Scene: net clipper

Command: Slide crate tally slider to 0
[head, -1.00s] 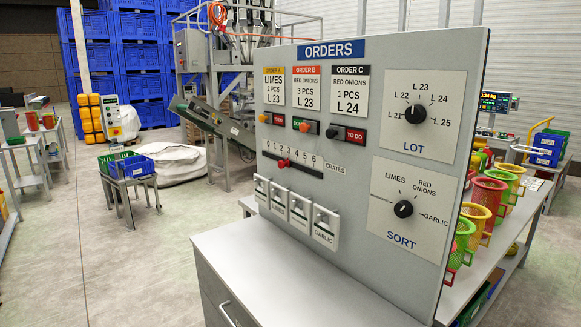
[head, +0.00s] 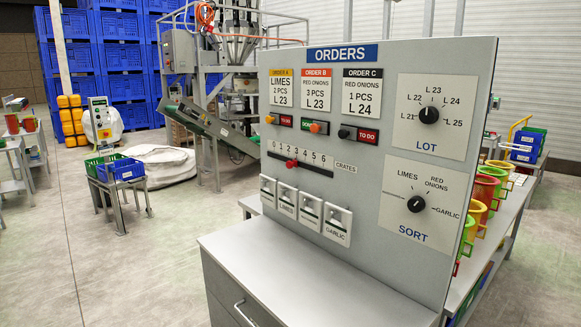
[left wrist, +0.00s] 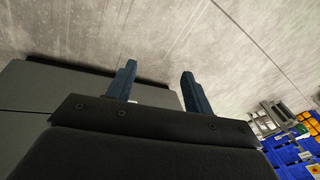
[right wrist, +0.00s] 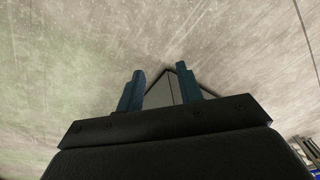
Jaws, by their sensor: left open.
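The crate tally slider is a red knob (head: 291,163) in a dark horizontal slot on the grey orders board (head: 375,130), in the middle of the head view. A scale strip (head: 300,152) numbered 0 to 6, labelled CRATES, runs above the slot. The knob sits left of the middle, at about the 2. My left gripper (left wrist: 158,82) is open and empty in the left wrist view, over floor and a grey surface. My right gripper (right wrist: 163,82) is open and empty in the right wrist view. Neither gripper shows in the head view.
Order switches (head: 315,127) sit above the slider and white flip tags (head: 310,212) just below it. LOT (head: 429,115) and SORT (head: 416,204) dials are at the right. A grey cabinet top (head: 300,270) juts out below the board. Open floor lies to the left.

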